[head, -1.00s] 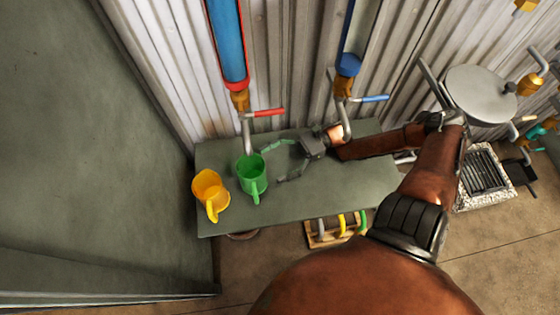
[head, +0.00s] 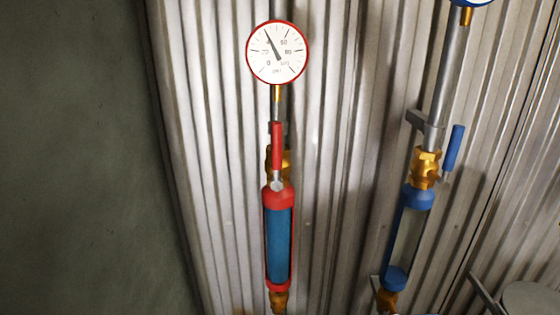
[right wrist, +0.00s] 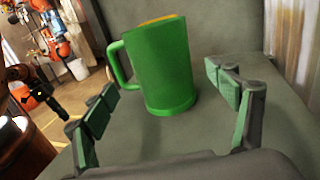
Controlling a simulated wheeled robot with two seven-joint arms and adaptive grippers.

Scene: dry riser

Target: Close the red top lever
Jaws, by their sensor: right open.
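The red top lever (head: 277,147) stands upright, in line with the pipe, above the red-capped sight tube (head: 278,240) in the head view. The tube holds blue liquid. A brass valve body (head: 286,163) sits behind the lever. No gripper is near the lever in the head view. My right gripper (right wrist: 160,98) shows only in the right wrist view. It is open and empty, with its fingers spread on either side of the view and the green mug (right wrist: 160,65) beyond them. My left gripper is not in view.
A red-rimmed gauge (head: 277,52) is above the lever. To the right, a blue lever (head: 454,148) tilts beside a blue-capped tube (head: 408,235) that looks empty. A corrugated wall (head: 340,120) is behind. The green mug stands on the grey bench (right wrist: 200,130), a yellow rim (right wrist: 160,19) showing behind it.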

